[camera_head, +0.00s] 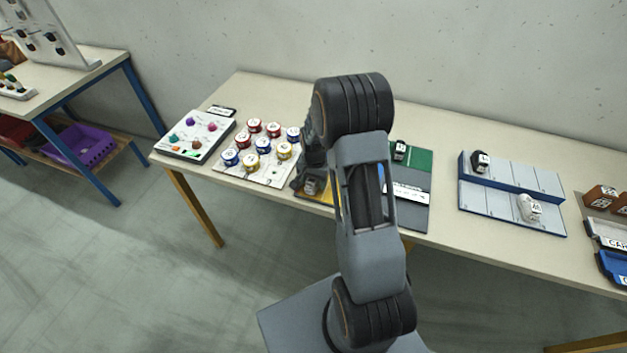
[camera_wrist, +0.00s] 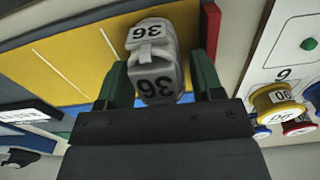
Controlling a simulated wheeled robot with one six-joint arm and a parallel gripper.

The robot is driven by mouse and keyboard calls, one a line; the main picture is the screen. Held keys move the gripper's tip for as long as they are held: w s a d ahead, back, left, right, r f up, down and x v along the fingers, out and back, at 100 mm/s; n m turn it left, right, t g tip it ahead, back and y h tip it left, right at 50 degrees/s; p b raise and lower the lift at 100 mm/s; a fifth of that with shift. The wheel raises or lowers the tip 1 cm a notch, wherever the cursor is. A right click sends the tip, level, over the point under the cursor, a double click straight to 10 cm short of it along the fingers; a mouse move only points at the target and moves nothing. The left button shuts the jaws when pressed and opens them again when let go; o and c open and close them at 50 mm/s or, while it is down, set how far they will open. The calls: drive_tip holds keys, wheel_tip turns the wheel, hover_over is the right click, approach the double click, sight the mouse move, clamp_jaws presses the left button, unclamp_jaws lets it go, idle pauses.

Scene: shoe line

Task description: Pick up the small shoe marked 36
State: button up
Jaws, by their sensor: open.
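The small light grey shoe marked 36 (camera_wrist: 152,45) stands on a yellow panel (camera_wrist: 75,60) in the wrist view. Its number shows on the top and on the near end. My gripper (camera_wrist: 162,65) is open, with one green finger on each side of the shoe. I cannot tell whether either finger touches it. In the head view the shoe (camera_head: 312,186) shows small below my gripper (camera_head: 311,172), and my arm hides most of the yellow panel.
A board of numbered spools (camera_head: 280,177) lies close to the left. A black shoe (camera_head: 399,150) sits on a green panel to the right. Farther right, a grey-blue rack (camera_head: 505,198) holds a black shoe (camera_head: 480,160) and a white shoe (camera_head: 530,208).

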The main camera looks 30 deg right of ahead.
drive_tip(key=shift+f, duration=0.25)
drive_tip(key=shift+c, duration=0.2)
drive_tip(key=c, duration=0.6)
drive_tip(key=shift+c, duration=0.2)
drive_tip(key=shift+r, duration=0.15)
